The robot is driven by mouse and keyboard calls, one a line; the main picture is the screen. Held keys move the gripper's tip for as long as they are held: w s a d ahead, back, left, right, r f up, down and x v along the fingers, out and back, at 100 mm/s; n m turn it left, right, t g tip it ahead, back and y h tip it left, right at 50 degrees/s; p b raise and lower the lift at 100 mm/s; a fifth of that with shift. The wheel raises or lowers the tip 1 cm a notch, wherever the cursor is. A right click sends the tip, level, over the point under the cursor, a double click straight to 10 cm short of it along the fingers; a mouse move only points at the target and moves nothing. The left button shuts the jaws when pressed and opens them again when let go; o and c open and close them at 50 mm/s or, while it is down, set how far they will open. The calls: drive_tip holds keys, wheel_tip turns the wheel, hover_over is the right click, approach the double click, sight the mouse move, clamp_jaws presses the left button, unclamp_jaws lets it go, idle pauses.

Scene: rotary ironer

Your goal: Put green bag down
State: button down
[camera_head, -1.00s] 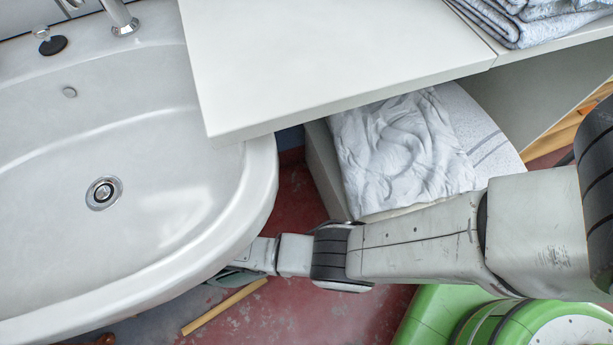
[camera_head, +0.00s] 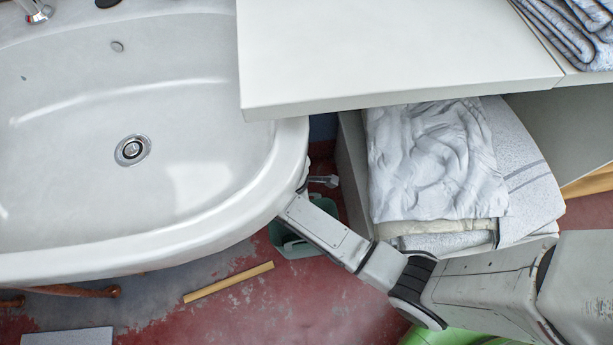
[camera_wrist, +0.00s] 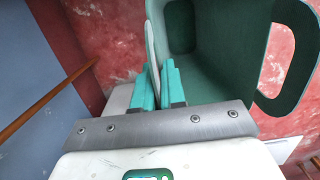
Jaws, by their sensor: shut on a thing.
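The green bag (camera_head: 290,243) is an open-topped, hollow dark green container. In the head view it shows partly under the sink's rounded right end, with my arm covering some of it. In the wrist view the bag (camera_wrist: 222,75) fills the upper right, with one looped handle (camera_wrist: 297,92) standing free at the right. My gripper (camera_wrist: 157,72) has its teal fingers shut on the bag's other, pale-edged handle at the left. The fingertips are hidden in the head view. I cannot tell whether the bag touches the floor.
The white sink (camera_head: 190,215) overhangs at left and a white countertop (camera_head: 400,50) above. Folded cloths (camera_head: 440,165) lie on a lower shelf at right. A yellow stick (camera_head: 228,282) lies on the worn red floor (camera_head: 300,300), which is otherwise mostly bare there.

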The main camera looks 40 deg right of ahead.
drive_tip(key=shift+s+d, duration=0.25)
drive_tip(key=shift+d, duration=0.05)
drive_tip(key=shift+s+d+f+b, duration=0.1)
drive_tip(key=shift+d+f+b, duration=0.05)
drive_tip(key=shift+f+b, duration=0.6)
drive_tip(key=shift+s+d+f+b, duration=0.15)
drive_tip(key=shift+f+b, duration=0.35)
drive_tip(key=shift+f, duration=0.6)
drive_tip(key=c, duration=1.2)
unclamp_jaws()
drive_tip(key=r+p, duration=0.1)
drive_tip(key=r, duration=0.1)
drive_tip(key=r+p, duration=0.1)
drive_tip(key=r, duration=0.2)
drive_tip(key=r+p, duration=0.2)
drive_tip(key=shift+w+a+r, duration=0.3)
drive_tip(key=shift+a+r, duration=0.05)
drive_tip(key=shift+r, duration=0.05)
drive_tip(key=s+d+r+m+t, duration=0.1)
drive_tip(key=s+d+r+m, duration=0.1)
drive_tip(key=s+r+m, duration=0.2)
drive_tip(key=s+d+r+m+y, duration=0.1)
drive_tip(key=s+d+r+m, duration=0.2)
drive_tip(key=s, duration=0.8)
drive_tip(key=r+m, duration=0.2)
drive_tip(key=m, duration=0.2)
drive_tip(key=shift+t, duration=0.4)
